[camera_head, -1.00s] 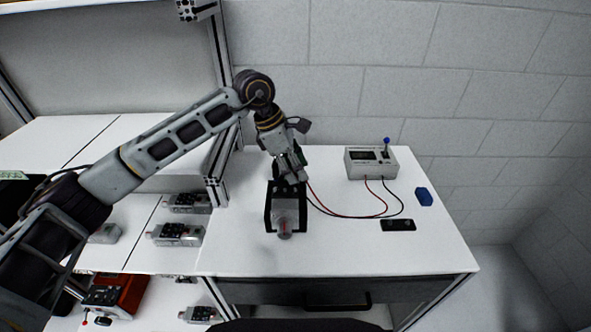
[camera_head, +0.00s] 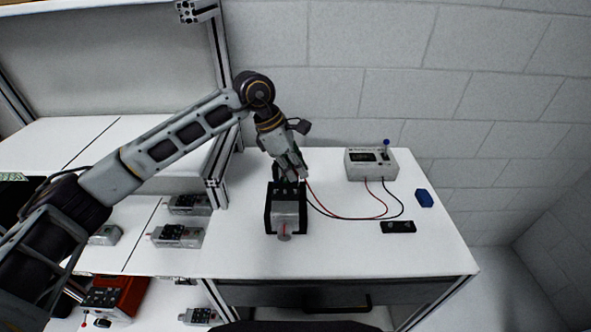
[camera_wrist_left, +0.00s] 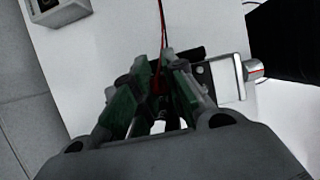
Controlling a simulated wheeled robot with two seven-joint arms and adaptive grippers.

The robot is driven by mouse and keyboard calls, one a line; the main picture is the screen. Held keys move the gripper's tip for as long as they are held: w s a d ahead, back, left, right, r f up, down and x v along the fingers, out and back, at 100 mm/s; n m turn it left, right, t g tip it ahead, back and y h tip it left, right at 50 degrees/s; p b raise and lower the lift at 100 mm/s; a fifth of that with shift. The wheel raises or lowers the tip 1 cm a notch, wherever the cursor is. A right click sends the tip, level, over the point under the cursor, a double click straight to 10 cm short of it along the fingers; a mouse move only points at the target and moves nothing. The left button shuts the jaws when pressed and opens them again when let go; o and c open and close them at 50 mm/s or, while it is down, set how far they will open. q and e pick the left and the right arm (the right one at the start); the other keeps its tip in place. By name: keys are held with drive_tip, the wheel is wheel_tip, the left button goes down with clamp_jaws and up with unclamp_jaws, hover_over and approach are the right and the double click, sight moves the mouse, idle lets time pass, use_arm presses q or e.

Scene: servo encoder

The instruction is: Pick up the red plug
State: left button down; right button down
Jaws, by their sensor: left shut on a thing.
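The red plug (camera_wrist_left: 156,86) shows as a dark red bit between the fingers in the left wrist view, at the end of a red wire; most of it is hidden. My left gripper (camera_wrist_left: 158,72) is shut on it, green pads on both sides. In the head view my left gripper (camera_head: 301,174) points down just behind and above the grey servo (camera_head: 289,214) in its black holder (camera_head: 269,212). The plug itself is hard to make out there. Whether its tip is clear of the holder cannot be told. My right gripper is not in view.
A meter box (camera_head: 370,163) with a blue-topped knob stands at the back right; red and black wires run from it. A blue block (camera_head: 424,197) and a black strip (camera_head: 398,226) lie on the white table (camera_head: 350,255). A metal post (camera_head: 217,150) stands left.

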use_arm(q)
drive_tip(key=shift+r, duration=0.65)
wheel_tip(320, 180, up, 8)
drive_tip(key=shift+f+b, duration=0.2)
drive_tip(key=shift+b, duration=0.25)
drive_tip(key=shift+r, duration=0.55)
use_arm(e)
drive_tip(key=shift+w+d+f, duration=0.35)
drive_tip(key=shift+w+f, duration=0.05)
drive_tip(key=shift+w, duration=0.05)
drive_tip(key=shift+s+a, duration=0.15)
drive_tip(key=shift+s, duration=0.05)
use_arm(q)
drive_tip(key=shift+f, duration=0.2)
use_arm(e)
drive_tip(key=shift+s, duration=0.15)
